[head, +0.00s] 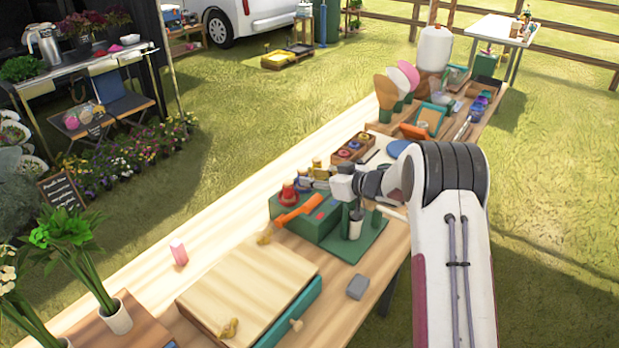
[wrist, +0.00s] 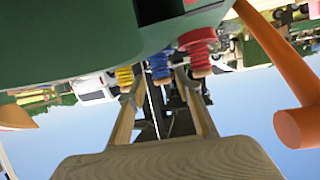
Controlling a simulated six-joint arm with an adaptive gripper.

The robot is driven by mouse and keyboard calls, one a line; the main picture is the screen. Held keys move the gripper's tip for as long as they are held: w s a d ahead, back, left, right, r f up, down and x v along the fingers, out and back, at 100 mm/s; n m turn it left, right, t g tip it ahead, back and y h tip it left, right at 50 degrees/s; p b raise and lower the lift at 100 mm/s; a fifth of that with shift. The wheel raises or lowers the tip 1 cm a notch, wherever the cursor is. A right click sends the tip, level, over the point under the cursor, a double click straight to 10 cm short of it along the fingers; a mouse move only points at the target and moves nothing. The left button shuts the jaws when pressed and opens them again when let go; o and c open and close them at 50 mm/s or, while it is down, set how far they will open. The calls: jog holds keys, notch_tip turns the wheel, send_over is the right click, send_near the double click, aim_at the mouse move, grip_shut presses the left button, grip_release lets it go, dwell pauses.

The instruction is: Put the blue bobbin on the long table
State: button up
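In the wrist view, the blue bobbin (wrist: 159,65) is between a yellow bobbin (wrist: 125,77) and a red bobbin (wrist: 197,48), beside a green surface. My gripper (wrist: 158,83) points at the blue bobbin with its two fingers apart, one toward each side. I cannot tell whether they touch it. In the head view, my gripper (head: 330,180) is at the far side of the green box (head: 325,222) on the long table (head: 235,222). The red bobbin (head: 289,194) shows there, while the blue one cannot be made out.
An orange-handled tool (head: 300,210) lies on the green box and looms at the right of the wrist view. A wooden-topped case (head: 250,285), a grey block (head: 358,286) and a pink piece (head: 179,252) are nearby. Bare tabletop runs along the left side.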

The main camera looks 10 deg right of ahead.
jog(key=shift+v, duration=2.1)
jog(key=shift+r, duration=0.1)
